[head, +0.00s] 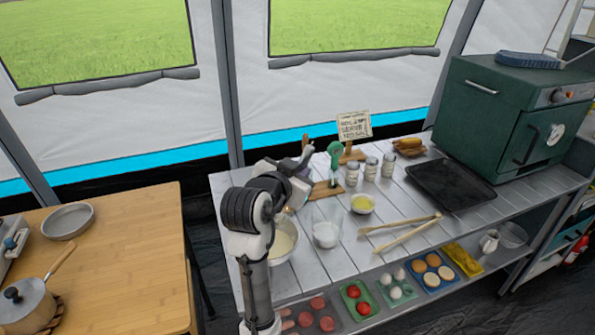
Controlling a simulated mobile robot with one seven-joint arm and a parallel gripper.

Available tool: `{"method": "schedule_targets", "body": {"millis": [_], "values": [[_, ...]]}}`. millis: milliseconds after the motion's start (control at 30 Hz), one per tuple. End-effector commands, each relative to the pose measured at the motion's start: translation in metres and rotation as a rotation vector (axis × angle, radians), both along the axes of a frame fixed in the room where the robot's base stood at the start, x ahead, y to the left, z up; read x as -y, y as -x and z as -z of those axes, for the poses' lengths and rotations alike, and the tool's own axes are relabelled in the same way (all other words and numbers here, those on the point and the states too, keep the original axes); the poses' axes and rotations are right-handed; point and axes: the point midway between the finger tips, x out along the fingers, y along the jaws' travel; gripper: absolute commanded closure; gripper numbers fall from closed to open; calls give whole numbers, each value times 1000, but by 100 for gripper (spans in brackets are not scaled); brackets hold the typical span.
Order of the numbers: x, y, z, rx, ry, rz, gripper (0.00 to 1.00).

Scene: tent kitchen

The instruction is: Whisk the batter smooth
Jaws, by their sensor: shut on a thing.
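A metal bowl (292,252) of pale batter (281,243) stands at the left end of the slatted worktop, partly behind my arm. My gripper (293,197) is above the bowl's far side, mostly covered by my own wrist. It is shut on a slim thing, apparently the whisk (289,210), of which only a small tan bit shows over the bowl's back edge. I cannot tell how deep its lower end sits in the batter. How smooth the batter is cannot be seen at this size.
A clear container of white powder (326,234) and a small bowl of yellow liquid (362,204) stand right of the batter. A green-handled tool (334,155), jars (371,168), wooden tongs (400,233) and a black tray (450,185) are farther right. A wooden table (130,250) is left.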

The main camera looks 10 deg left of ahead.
Motion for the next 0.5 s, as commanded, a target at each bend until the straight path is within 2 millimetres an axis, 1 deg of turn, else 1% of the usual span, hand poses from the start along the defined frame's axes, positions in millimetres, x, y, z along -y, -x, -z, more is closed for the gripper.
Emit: {"method": "schedule_targets", "body": {"millis": [500], "values": [[0, 0, -49, 1, -1, 1, 100]]}}
